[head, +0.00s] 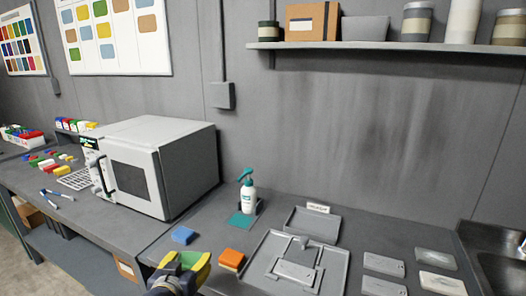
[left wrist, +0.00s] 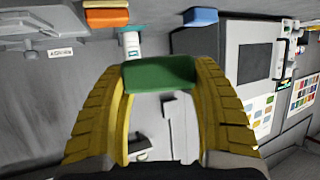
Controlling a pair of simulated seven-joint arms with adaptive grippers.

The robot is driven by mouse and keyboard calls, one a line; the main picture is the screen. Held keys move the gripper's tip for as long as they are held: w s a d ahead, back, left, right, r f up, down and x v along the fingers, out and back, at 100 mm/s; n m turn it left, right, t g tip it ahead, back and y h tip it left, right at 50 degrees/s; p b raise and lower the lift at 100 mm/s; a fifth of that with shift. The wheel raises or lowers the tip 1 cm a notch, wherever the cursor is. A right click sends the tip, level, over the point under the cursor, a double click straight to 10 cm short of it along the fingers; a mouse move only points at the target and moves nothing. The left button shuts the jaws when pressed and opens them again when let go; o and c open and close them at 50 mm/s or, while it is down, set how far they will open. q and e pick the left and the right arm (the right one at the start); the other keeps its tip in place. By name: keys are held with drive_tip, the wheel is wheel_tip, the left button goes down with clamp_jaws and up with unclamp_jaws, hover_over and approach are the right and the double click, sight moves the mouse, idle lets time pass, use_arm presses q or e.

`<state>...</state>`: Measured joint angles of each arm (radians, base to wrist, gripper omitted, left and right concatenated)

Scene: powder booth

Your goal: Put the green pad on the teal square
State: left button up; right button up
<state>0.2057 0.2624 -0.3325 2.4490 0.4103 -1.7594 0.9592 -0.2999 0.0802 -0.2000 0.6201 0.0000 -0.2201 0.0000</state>
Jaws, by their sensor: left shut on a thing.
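My left gripper (head: 184,263), with yellow fingers, is shut on the green pad (left wrist: 160,73). In the left wrist view the pad is clamped between the two fingertips. It also shows as a green patch between the fingers in the head view (head: 187,258). The gripper is near the front of the counter, to the left of and nearer than the teal square (head: 240,221). The teal square lies flat on the counter, just in front of a white spray bottle (head: 249,199) with a teal top. My right gripper is not in view.
A blue pad (head: 184,235) lies beyond the gripper and an orange pad (head: 231,259) lies to its right. A grey tray (head: 258,262) with metal parts stands right of the orange pad. A white oven (head: 187,181) stands at the left. Counter around the square's left side is clear.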

use_arm(q)
drive_tip(key=shift+s+f, duration=0.1)
drive_tip(key=shift+f, duration=0.05)
drive_tip(key=w+r, duration=0.1)
drive_tip(key=r, duration=0.1)
drive_tip(key=w+r, duration=0.1)
drive_tip(key=w+a+r, duration=0.1)
drive_tip(key=r, duration=0.1)
drive_tip(key=shift+r, duration=0.35)
drive_tip(key=w+r+m+h, duration=0.1)
drive_tip(key=w+r, duration=0.5)
drive_tip(key=w, duration=0.1)
drive_tip(key=m+g+h, duration=0.1)
drive_tip(key=m+h, duration=0.3)
hover_over(207, 250)
drive_tip(key=shift+f, duration=0.6)
wheel_tip(207, 250, down, 20)
drive_tip(key=shift+r, duration=0.2)
drive_tip(key=shift+f, duration=0.15)
